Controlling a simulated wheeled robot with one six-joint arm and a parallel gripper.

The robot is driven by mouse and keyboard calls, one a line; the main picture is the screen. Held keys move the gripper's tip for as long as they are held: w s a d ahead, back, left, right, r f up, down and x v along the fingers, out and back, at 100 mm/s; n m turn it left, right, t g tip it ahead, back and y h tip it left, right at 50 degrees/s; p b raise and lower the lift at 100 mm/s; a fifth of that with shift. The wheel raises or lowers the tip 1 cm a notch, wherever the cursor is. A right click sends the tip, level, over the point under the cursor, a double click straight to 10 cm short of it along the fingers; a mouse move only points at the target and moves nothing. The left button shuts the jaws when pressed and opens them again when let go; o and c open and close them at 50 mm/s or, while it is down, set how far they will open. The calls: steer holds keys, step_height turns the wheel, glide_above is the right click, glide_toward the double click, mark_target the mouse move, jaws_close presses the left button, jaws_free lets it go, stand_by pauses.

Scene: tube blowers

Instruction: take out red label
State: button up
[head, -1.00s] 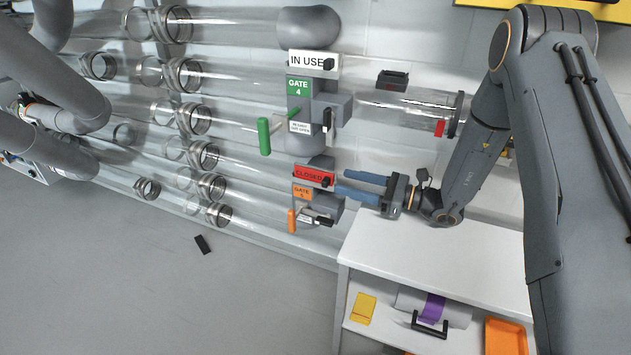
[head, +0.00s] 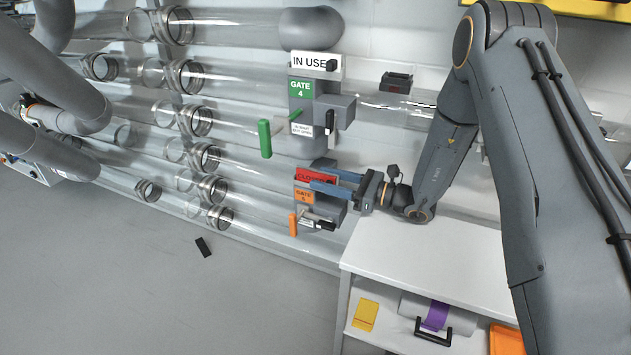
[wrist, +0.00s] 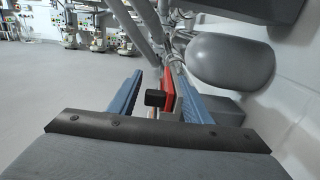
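The red label (head: 306,176), marked CLOSED, sits on the grey gate housing above the orange GATE plate (head: 304,196). It also shows edge-on in the wrist view (wrist: 171,88), with a small black knob (wrist: 155,98) on its left side. My gripper (head: 322,182) is at the label, with its blue fingers pointing left and partly covering the label's right end. In the wrist view my gripper (wrist: 161,98) is open, with the label and knob between its fingers. The label lies close to the right finger; I cannot tell whether they touch. A gap shows beside the left finger.
A white IN USE label (head: 312,64) and green GATE 4 plate (head: 301,92) are above. Green (head: 265,139) and orange (head: 293,224) handles stick out left. A white cart (head: 430,262) stands below my arm. Clear tubes run behind. A black piece (head: 203,247) lies on the floor.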

steer(key=c, duration=0.8)
steer(key=shift+r, duration=0.1)
steer(key=shift+c, duration=0.2)
